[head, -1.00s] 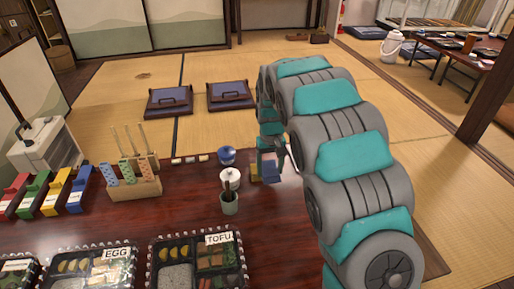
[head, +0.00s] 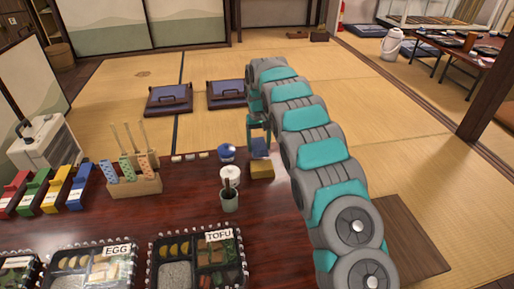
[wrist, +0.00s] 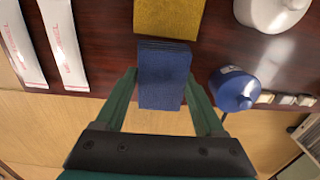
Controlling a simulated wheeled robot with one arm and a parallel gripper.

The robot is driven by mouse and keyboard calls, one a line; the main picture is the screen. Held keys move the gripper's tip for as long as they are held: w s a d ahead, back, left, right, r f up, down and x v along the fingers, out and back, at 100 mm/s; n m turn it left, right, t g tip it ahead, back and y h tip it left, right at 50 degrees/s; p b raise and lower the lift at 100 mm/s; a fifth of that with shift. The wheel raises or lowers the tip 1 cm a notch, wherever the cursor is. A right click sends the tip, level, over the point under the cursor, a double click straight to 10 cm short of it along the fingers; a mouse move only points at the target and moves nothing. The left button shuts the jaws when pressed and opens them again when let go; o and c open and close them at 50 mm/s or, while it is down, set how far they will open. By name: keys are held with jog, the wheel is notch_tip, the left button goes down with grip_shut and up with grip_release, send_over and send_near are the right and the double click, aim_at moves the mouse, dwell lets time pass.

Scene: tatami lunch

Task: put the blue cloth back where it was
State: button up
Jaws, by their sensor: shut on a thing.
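The blue cloth (wrist: 163,80) is a small folded block between the fingers of my gripper (wrist: 164,90) in the wrist view. My gripper is shut on it. In the head view the blue cloth (head: 260,147) hangs below my gripper (head: 259,128) at the table's far edge, just behind a yellow cloth (head: 262,169). The yellow cloth (wrist: 168,18) is folded and lies on the table. In the wrist view the blue cloth overlaps the table edge. I cannot tell whether it touches the table.
A blue lidded pot (head: 227,152) and a white jar (head: 230,176) stand left of the cloths, with a green cup (head: 229,201) nearer. Two white paper sleeves (wrist: 62,42) lie on the other side. Bento boxes (head: 198,258) fill the near table edge.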

aim_at(257, 139)
jog(key=shift+w+a+f, duration=0.1)
jog(key=shift+w+a, duration=0.05)
jog(key=shift+w, duration=0.45)
jog(key=shift+w+a+f, duration=0.1)
jog(key=shift+w+a, duration=0.05)
jog(key=shift+w, duration=0.4)
jog(key=shift+w+f, duration=0.1)
jog(key=shift+f, duration=1.6)
jog(key=shift+f, duration=0.1)
jog(key=o, duration=1.6)
notch_tip(257, 139, up, 11)
jog(key=shift+a+f+p, duration=0.1)
jog(key=shift+p, duration=0.6)
jog(key=shift+r, duration=0.7)
